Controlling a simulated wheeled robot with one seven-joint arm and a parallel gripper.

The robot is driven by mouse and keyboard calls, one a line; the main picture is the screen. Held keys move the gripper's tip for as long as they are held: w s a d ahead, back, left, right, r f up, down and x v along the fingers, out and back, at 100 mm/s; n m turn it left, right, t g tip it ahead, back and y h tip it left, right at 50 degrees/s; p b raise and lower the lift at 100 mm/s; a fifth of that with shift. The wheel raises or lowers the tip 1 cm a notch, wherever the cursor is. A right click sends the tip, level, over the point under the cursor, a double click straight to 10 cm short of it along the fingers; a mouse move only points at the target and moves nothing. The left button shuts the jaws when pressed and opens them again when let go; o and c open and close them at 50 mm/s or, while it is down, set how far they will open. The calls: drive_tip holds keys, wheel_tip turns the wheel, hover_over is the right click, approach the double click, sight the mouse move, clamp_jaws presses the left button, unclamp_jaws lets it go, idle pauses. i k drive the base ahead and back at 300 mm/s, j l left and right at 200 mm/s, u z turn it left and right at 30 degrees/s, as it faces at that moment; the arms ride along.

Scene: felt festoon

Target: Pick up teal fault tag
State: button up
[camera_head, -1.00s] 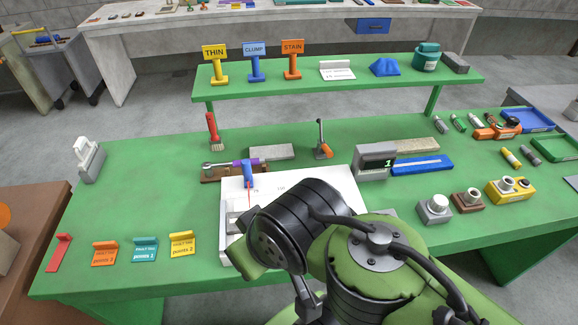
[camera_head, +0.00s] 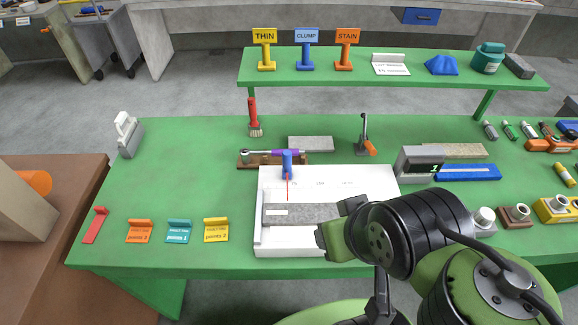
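The teal fault tag (camera_head: 179,231) stands near the front left edge of the green table, between an orange tag (camera_head: 139,232) and a yellow tag (camera_head: 215,230). It is a small folded card with "points 2" on it. My gripper (camera_head: 335,228) is to the right of the tags, over the right part of the white tray, well apart from the teal tag. My wrist and arm hide part of the gripper, and I cannot tell whether its fingers are open or shut.
A red tag (camera_head: 96,225) lies left of the orange one. The white tray (camera_head: 262,240) holds a grey felt strip (camera_head: 300,214). A grey clip-like item (camera_head: 128,135) stands at the back left. The table (camera_head: 180,180) behind the tags is clear.

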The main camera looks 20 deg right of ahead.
sight(179, 230)
drive_tip(key=k+l+z, duration=0.15)
drive_tip(key=z, duration=0.2)
drive_tip(key=k+l+z, duration=0.15)
drive_tip(key=z, duration=0.15)
drive_tip(key=k+l+z, duration=0.1)
drive_tip(key=l+z, duration=0.25)
drive_tip(key=u, duration=2.25)
